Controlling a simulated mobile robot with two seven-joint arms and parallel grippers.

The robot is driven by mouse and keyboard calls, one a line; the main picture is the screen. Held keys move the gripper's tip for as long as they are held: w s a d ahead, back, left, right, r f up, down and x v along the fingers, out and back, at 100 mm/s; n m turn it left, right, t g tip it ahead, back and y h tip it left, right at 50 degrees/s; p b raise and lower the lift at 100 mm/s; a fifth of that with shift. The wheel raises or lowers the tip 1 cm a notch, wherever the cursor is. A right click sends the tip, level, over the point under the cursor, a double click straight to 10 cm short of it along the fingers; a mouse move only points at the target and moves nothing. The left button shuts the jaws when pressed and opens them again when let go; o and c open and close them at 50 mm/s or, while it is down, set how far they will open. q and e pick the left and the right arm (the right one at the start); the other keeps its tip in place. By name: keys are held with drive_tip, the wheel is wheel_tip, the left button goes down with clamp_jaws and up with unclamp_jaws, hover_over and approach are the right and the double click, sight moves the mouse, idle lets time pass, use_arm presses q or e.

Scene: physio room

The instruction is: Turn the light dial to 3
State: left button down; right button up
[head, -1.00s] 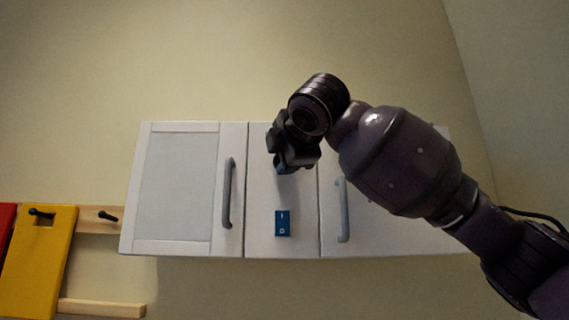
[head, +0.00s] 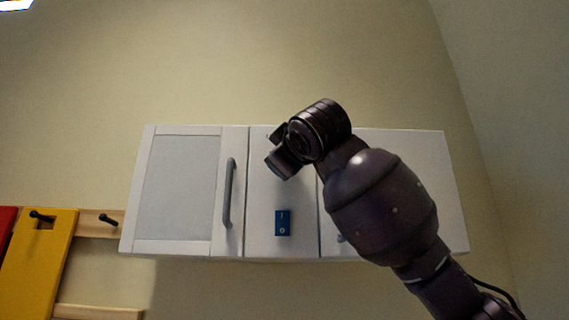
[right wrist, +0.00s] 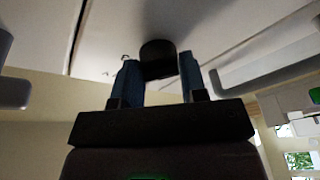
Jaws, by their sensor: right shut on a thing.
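The light dial (right wrist: 158,58) is a dark round knob on the white cabinet front, seen in the right wrist view. My right gripper (right wrist: 159,80) is shut on it, with a blue-padded finger on each side. Small dark marks show on the panel left of the dial, too blurred to read. In the head view my right gripper (head: 279,160) is at the upper middle panel and hides the dial, so its setting cannot be read. My left gripper is not in view.
A blue rocker switch (head: 283,223) sits below on the same middle panel (head: 262,215). A grey handle (head: 228,192) stands out on the left door; my right arm mostly covers the right door's handle. A yellow board (head: 38,265) hangs on pegs at left.

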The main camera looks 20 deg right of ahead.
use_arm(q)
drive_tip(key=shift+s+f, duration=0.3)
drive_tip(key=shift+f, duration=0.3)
use_arm(e)
drive_tip(key=shift+m+t+h, duration=0.3)
drive_tip(key=shift+m, duration=1.3)
use_arm(q)
drive_tip(key=shift+b, duration=0.3)
use_arm(e)
drive_tip(key=shift+m, duration=0.3)
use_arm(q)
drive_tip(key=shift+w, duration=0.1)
use_arm(e)
drive_tip(key=o, duration=0.9)
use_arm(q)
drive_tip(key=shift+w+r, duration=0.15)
